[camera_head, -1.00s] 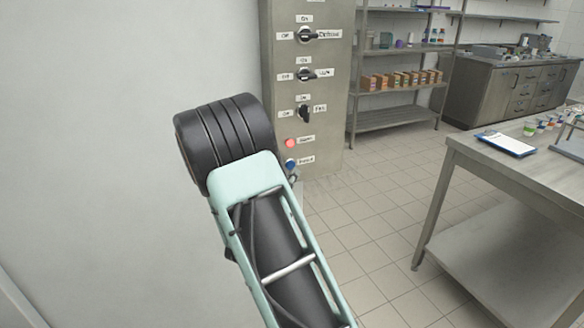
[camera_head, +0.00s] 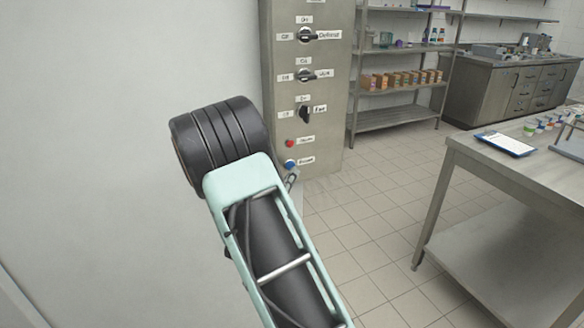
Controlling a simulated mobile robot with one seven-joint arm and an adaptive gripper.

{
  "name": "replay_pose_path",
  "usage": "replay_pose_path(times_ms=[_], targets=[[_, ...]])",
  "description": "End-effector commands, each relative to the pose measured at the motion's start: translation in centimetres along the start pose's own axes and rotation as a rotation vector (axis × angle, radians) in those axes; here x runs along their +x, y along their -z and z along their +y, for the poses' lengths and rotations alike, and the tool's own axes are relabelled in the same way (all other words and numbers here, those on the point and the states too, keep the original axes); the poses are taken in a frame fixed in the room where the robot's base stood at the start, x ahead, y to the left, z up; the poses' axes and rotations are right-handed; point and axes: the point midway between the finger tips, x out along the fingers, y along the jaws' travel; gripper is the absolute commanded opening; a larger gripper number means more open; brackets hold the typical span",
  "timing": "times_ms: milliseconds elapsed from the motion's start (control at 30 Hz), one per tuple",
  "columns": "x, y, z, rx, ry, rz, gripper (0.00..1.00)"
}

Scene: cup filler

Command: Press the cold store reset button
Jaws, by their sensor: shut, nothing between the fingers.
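A grey metal control panel (camera_head: 273,110) stands against the wall. Low on it are a dark red round light or button (camera_head: 290,143) and, below it, a blue button (camera_head: 289,164), each with a small white label too blurred to read surely. My gripper (camera_head: 292,180) shows only as a small grey tip past the edge of my arm, just below the blue button. It is shut and empty. Most of it is hidden behind my arm, and I cannot tell whether it touches the panel.
Several black rotary knobs sit higher on the panel, such as one knob (camera_head: 305,115). A steel table (camera_head: 470,158) with a clipboard (camera_head: 505,144) stands at the right. Shelves (camera_head: 400,90) and a counter (camera_head: 480,95) stand behind. The tiled floor between is clear.

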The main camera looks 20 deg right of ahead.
Motion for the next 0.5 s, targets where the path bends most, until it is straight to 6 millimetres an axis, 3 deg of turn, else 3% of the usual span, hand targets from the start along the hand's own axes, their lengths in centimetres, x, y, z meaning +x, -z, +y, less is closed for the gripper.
replay_pose_path(times_ms=[500], targets=[[-1.05,0.62,-0.76,-0.002,-0.001,0.000,0.00]])
